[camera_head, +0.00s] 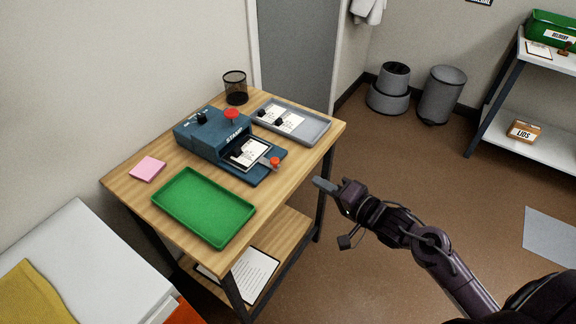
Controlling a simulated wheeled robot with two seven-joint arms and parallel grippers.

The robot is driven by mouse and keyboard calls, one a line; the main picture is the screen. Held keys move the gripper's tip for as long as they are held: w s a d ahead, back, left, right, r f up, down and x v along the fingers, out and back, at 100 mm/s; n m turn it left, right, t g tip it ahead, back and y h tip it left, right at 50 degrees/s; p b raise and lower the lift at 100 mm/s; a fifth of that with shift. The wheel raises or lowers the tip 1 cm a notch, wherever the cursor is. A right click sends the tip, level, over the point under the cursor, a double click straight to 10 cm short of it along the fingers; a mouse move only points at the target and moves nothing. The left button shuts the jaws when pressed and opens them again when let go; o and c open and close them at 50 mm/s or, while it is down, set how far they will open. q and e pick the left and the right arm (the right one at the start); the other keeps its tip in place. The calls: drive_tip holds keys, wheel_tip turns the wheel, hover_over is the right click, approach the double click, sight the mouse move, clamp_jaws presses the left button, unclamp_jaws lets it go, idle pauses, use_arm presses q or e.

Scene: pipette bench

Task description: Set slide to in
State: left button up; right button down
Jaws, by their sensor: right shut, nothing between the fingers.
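A blue stamping device (205,134) stands on the wooden table, with a red knob (231,114) and a black knob on top. Its slide (262,162) sticks out at the front toward the right and carries a white card (250,151). A small red knob (275,162) sits on a grey handle at the slide's outer end. My right gripper (322,187) is shut and empty. It is in the air right of the table edge, to the right of and lower in the picture than the red slide knob, and apart from it. My left gripper is out of view.
A green tray (205,239) lies at the table's front, and a pink note pad (148,168) at its left. A grey tray (318,127) with cards and a black mesh cup (235,97) are behind the device. Two bins stand on the floor beyond.

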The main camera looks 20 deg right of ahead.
drive_tip(key=s+m+g, duration=0.1)
drive_tip(key=s+m, duration=0.1)
drive_tip(key=m, duration=0.1)
approach(263, 162)
drive_tip(key=shift+w+r, duration=0.2)
drive_tip(key=shift+w, duration=0.4)
drive_tip(key=shift+w+r, duration=0.15)
drive_tip(key=shift+w, duration=0.4)
drive_tip(key=w+a, duration=0.1)
drive_tip(key=w, duration=0.1)
drive_tip(key=w+a, duration=0.3)
drive_tip(key=w, duration=0.1)
drive_tip(key=shift+a, duration=0.3)
drive_tip(key=shift+w+a, duration=0.1)
drive_tip(key=shift+w, duration=0.05)
drive_tip(key=shift+r, duration=0.15)
drive_tip(key=shift+r, duration=0.15)
